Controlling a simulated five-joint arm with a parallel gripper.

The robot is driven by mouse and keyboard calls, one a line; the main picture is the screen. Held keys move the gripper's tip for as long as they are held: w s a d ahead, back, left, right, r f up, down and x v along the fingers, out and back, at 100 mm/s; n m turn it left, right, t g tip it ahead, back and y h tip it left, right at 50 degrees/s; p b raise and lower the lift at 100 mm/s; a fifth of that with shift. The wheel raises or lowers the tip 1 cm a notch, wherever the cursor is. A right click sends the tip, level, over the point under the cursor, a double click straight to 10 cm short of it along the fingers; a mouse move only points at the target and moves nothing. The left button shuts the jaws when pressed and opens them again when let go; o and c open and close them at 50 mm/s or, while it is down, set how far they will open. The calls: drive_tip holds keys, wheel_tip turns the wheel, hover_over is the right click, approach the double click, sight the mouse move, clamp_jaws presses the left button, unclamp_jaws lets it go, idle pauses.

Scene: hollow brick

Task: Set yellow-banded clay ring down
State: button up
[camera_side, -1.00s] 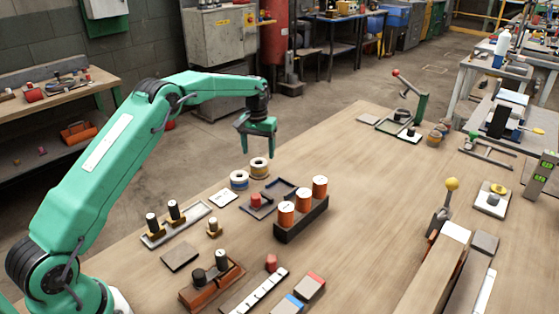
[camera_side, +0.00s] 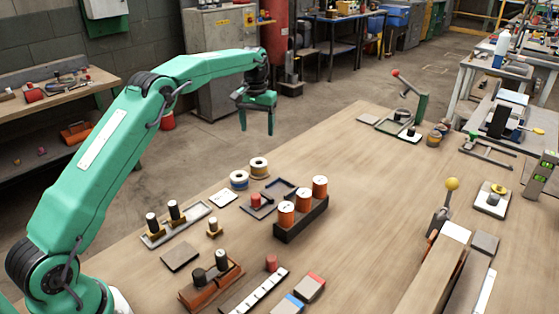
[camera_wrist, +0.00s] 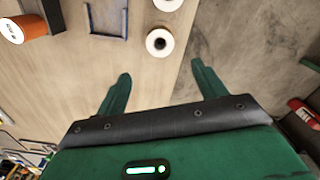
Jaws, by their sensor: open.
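The yellow-banded clay ring (camera_side: 259,167) stands upright on the wooden table near its far left edge, touching nothing of mine. It also shows in the wrist view (camera_wrist: 159,42), seen from above with its dark centre hole, ahead of the fingertips. My gripper (camera_side: 257,125) hangs above and slightly left of the ring, with a clear gap. Its green fingers are apart and empty, which the wrist view of my gripper (camera_wrist: 160,75) also shows.
A blue-banded ring (camera_side: 239,180) stands close beside the yellow one. A dark tray (camera_side: 281,188) and a block with several orange rolls (camera_side: 301,222) are to the right. The table's edge lies just behind the rings. The table's middle right is mostly clear.

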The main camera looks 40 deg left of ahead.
drive_tip(key=s+d+r+m+t, duration=0.1)
drive_tip(key=s+d+r, duration=0.3)
drive_tip(key=s+r, duration=0.4)
drive_tip(key=s+d+r+m+t, duration=0.1)
drive_tip(key=s+d+r+t, duration=0.1)
drive_tip(key=s+d+r, duration=0.4)
drive_tip(key=s+d+f+m+t, duration=0.1)
drive_tip(key=s+f, duration=0.1)
drive_tip(key=s, duration=1)
drive_tip(key=s+d+f+m+t, duration=0.1)
drive_tip(key=s+d+f, duration=0.1)
drive_tip(key=s, duration=1.1)
drive_tip(key=shift+d+f+m+t, duration=0.25)
drive_tip(key=shift+m+t, duration=0.05)
